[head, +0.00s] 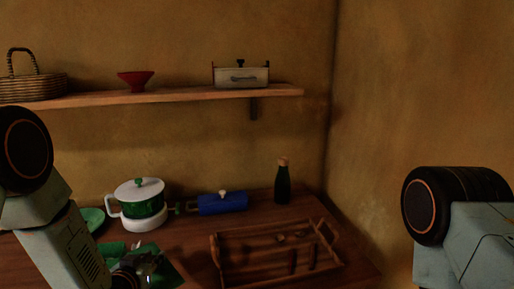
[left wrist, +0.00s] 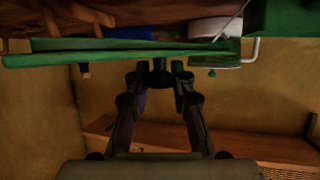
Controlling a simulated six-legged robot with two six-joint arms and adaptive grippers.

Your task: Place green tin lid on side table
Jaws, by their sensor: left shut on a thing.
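The green tin lid (head: 168,274) is a flat, squarish sheet low at the left of the head view, partly covered by my left gripper (head: 138,266). In the left wrist view the lid (left wrist: 90,56) shows almost edge-on as a long green strip across the fingertips. My left gripper (left wrist: 162,74) is shut on it. The lid is above the wooden counter (head: 200,247); the exact gap cannot be told. No surface that I can name surely as the side table shows. My right arm shows at the right edge, but its gripper is out of the picture.
On the counter stand a white-and-green pot (head: 143,205), a blue cylinder (head: 222,204), a dark bottle (head: 283,186), a wooden tray (head: 240,277) and a green dish (head: 93,218). A wall shelf (head: 170,96) holds a basket (head: 35,85), red bowl (head: 135,80) and box (head: 241,76).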

